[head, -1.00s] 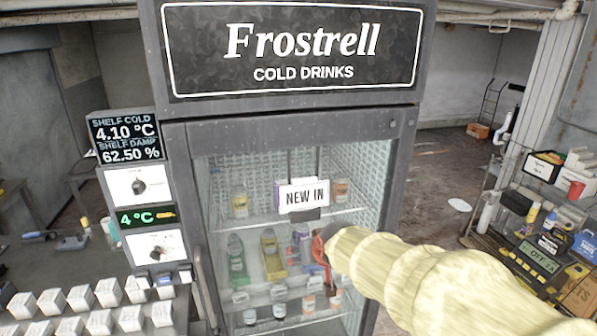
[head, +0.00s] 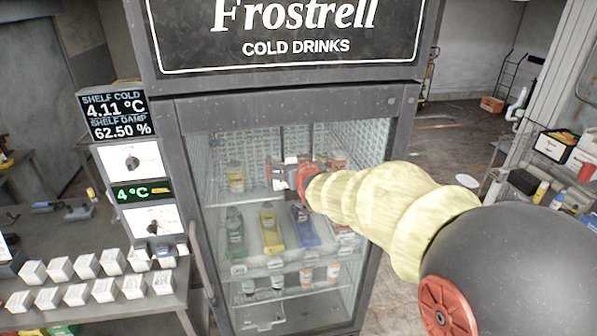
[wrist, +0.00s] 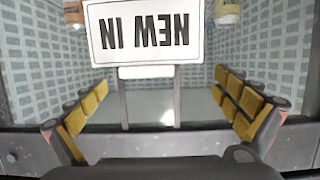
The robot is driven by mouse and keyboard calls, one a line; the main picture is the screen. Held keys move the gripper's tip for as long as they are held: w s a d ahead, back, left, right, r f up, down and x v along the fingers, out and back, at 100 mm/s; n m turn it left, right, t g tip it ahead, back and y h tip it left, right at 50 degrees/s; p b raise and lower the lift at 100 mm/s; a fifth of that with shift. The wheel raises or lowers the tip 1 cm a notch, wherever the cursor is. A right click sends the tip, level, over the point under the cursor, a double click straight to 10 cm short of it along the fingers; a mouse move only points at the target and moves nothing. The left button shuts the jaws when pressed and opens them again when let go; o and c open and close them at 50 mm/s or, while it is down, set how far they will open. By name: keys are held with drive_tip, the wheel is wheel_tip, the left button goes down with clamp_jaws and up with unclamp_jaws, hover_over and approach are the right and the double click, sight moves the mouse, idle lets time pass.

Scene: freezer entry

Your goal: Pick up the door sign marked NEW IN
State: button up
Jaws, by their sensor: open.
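The door sign (wrist: 146,33) is a white plate with a dark border and NEW IN in black, upside down in the wrist view. My gripper (head: 292,175) is in front of the cooler door in the head view and covers most of the sign there. In the wrist view its yellow-padded fingers are spread wide, one on each side of the tab, with clear space between them and nothing held. I cannot tell the exact depth gap to the sign.
The Frostrell drinks cooler (head: 163,150) stands ahead, with bottles on shelves behind the glass. A bench with several white boxes (head: 60,269) is at left, below the cold readout (head: 117,115).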

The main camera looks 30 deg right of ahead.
sight(292, 158)
drive_tip(key=shift+p+x, duration=0.55)
drive_tip(key=shift+x, duration=1.3)
drive_tip(key=shift+f, duration=0.1)
drive_tip(key=shift+c, duration=0.5)
drive_tip(key=shift+a, duration=0.1)
drive_tip(key=c, duration=1.1)
drive_tip(key=shift+c, duration=0.7)
